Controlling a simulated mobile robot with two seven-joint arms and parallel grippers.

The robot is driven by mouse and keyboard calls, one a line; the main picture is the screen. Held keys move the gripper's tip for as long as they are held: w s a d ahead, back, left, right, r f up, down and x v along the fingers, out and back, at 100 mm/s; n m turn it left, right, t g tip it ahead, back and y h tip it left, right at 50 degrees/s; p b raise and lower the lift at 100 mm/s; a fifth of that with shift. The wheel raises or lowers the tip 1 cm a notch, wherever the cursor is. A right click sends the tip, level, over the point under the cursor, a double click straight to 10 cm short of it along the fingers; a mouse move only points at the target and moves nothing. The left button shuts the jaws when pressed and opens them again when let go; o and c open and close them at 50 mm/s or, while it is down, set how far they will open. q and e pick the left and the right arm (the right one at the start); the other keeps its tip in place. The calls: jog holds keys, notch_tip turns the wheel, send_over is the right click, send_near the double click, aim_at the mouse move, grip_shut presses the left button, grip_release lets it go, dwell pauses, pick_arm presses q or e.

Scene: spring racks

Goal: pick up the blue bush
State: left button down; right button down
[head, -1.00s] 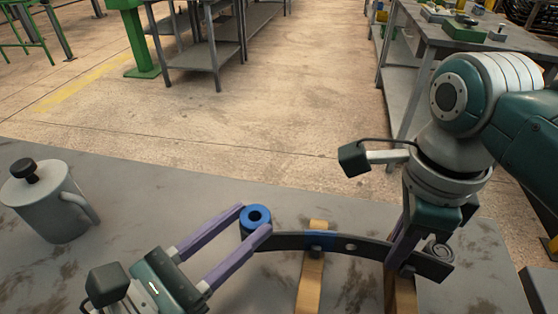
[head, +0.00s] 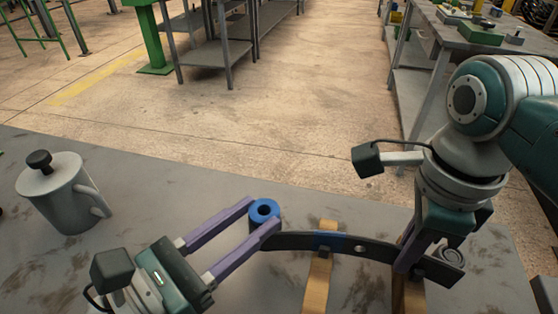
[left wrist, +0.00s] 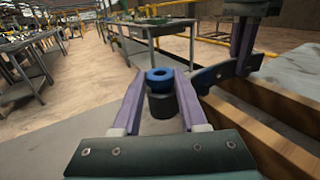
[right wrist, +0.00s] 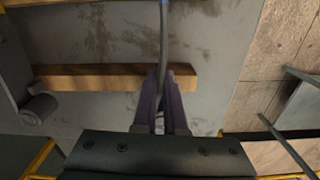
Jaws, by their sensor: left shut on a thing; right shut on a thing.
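The blue bush (head: 264,208) is a short blue ring with a dark centre hole, its hole facing up. My left gripper (head: 265,215) has its purple fingers closed on either side of it, near the left end of the dark leaf spring (head: 380,250). In the left wrist view the bush (left wrist: 160,77) shows between the fingertips, above a dark cylinder (left wrist: 162,104). Whether the bush touches that cylinder is unclear. My right gripper (head: 408,262) is shut on the spring near its right end; the right wrist view shows the spring edge-on (right wrist: 164,38) between the fingers.
Wooden bars (head: 318,282) lie under the spring on the grey worktable (head: 130,235). A grey lidded mug (head: 65,195) stands at the table's left. The floor beyond is open, with a cluttered bench (head: 470,45) at the upper right.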

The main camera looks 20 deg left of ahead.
pick_arm(q)
notch_tip(320, 180, up, 9)
dwell(0.4)
jog(key=c, duration=1)
grip_release()
grip_shut()
pick_arm(e)
jog(key=c, duration=0.9)
grip_release()
